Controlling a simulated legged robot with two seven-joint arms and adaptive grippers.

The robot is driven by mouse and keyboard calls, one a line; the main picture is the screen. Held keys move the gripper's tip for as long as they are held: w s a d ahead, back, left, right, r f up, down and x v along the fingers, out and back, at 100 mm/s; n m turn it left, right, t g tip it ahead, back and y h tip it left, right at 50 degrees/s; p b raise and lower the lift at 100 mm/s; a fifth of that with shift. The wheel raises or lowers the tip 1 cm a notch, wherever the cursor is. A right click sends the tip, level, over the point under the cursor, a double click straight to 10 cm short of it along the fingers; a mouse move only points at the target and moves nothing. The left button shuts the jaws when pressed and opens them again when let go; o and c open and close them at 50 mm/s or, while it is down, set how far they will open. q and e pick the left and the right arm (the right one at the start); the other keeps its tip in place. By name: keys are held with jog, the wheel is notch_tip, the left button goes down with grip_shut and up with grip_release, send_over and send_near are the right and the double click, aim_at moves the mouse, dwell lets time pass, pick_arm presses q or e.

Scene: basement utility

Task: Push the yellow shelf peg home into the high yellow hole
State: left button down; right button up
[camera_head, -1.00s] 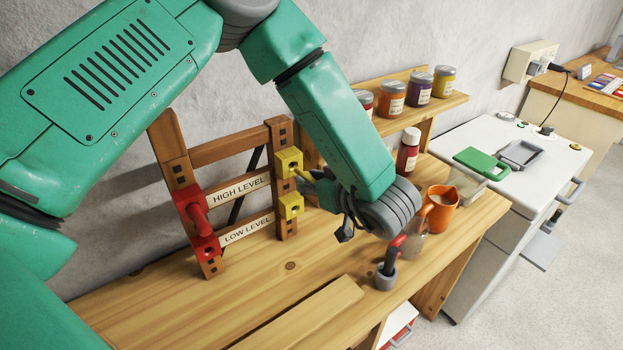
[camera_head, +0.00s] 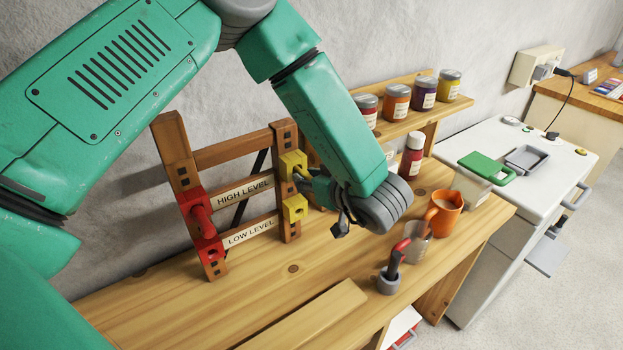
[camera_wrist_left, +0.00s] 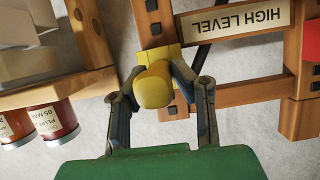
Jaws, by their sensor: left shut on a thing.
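The high yellow block (camera_head: 291,163) is on the right post of the brown wooden frame, level with the HIGH LEVEL label (camera_head: 243,191). In the wrist view, the same block (camera_wrist_left: 163,53) shows behind the yellow peg (camera_wrist_left: 154,88). My left gripper (camera_head: 302,180) is at the front of this block, its fingers (camera_wrist_left: 158,82) shut on the peg from both sides. The peg points at the block, its rounded end towards the wrist camera. The hole and the peg's inner end are hidden. The low yellow block (camera_head: 295,208) is below. My right gripper is not in view.
A red peg piece (camera_head: 200,213) is on the left post. The front bench top is mostly clear.

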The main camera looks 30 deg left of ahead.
pick_arm(q)
jog(key=shift+w+a, duration=0.25)
jog(key=shift+a, duration=0.4)
jog(key=c, duration=1.3)
grip_release()
jog(key=v, duration=1.2)
